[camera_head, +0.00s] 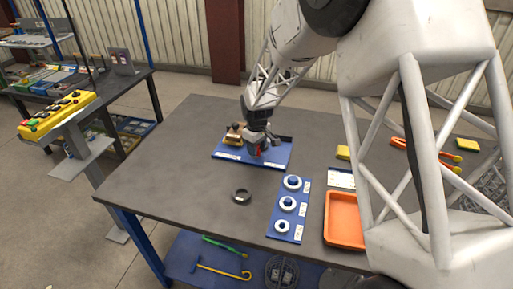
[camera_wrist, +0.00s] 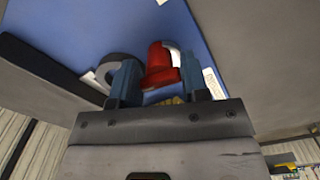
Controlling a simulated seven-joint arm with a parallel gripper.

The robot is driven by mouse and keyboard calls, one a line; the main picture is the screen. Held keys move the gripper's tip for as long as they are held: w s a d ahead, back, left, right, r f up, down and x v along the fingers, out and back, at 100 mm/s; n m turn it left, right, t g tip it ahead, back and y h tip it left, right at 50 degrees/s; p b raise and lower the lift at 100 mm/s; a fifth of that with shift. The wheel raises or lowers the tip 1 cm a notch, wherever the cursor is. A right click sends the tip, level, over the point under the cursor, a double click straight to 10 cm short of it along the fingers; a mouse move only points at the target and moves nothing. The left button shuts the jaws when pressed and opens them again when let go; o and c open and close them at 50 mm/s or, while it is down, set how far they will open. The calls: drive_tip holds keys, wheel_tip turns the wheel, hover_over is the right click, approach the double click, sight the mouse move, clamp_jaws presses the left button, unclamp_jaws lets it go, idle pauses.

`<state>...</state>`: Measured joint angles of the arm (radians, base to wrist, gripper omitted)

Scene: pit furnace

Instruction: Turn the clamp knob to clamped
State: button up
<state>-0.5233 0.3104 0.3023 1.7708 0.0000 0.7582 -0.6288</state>
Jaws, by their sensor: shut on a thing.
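The clamp knob is red (camera_wrist: 160,66) and sits on a blue base board (camera_wrist: 165,25) in the wrist view. My gripper (camera_wrist: 160,80) has its two blue-grey fingers on either side of the knob and is shut on it. In the head view the gripper (camera_head: 258,147) reaches down over the blue board (camera_head: 272,158) near the back of the table, and a bit of the red knob (camera_head: 257,153) shows under it. White labels lie on the board, but I cannot read them. The knob's exact angle is partly hidden by the fingers.
A small brown block fixture (camera_head: 235,134) stands on the board's left. A blue plate with several white-and-blue round parts (camera_head: 288,204) and an orange tray (camera_head: 344,220) are to the right. The table's left part is clear.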

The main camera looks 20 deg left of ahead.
drive_tip(key=m, duration=1.1)
drive_tip(key=shift+m, duration=0.3)
drive_tip(key=m, duration=1)
drive_tip(key=shift+d, duration=0.1)
drive_tip(key=shift+m, duration=0.4)
drive_tip(key=o, duration=0.6)
drive_tip(key=shift+o, duration=0.2)
drive_tip(key=shift+r, duration=3.95)
